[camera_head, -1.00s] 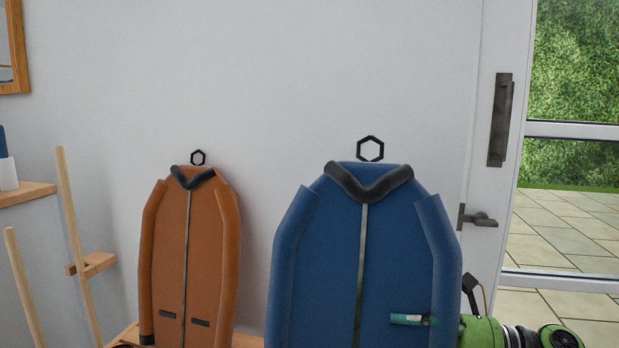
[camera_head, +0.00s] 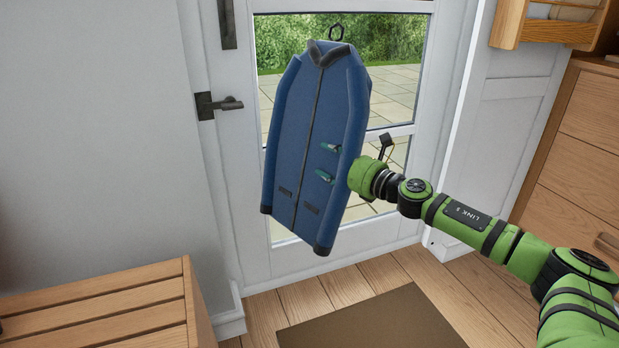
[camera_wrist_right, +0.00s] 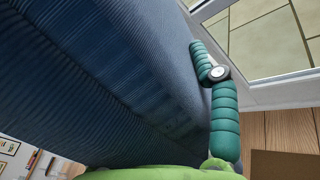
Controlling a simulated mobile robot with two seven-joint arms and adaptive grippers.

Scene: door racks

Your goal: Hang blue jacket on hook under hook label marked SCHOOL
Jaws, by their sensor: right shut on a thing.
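The blue jacket (camera_head: 290,145) hangs upright with a slight tilt in the air in front of the glass door. It has a dark collar and a black hexagonal loop (camera_head: 339,32) at its top. My right gripper (camera_head: 328,162) is shut on the jacket from its right side, with its teal fingertips showing at the front. In the right wrist view the jacket (camera_wrist_right: 100,85) fills the left and middle, beside one ribbed teal finger. No hook or SCHOOL label shows in either view now. My left gripper is out of view.
A slatted wooden bench (camera_head: 100,310) stands at lower left. The door (camera_head: 225,170) with its handle (camera_head: 218,105) is behind the jacket. A brown mat (camera_head: 385,325) lies on the floor. A wooden drawer unit (camera_head: 580,165) and a wall rack (camera_head: 545,30) are at right.

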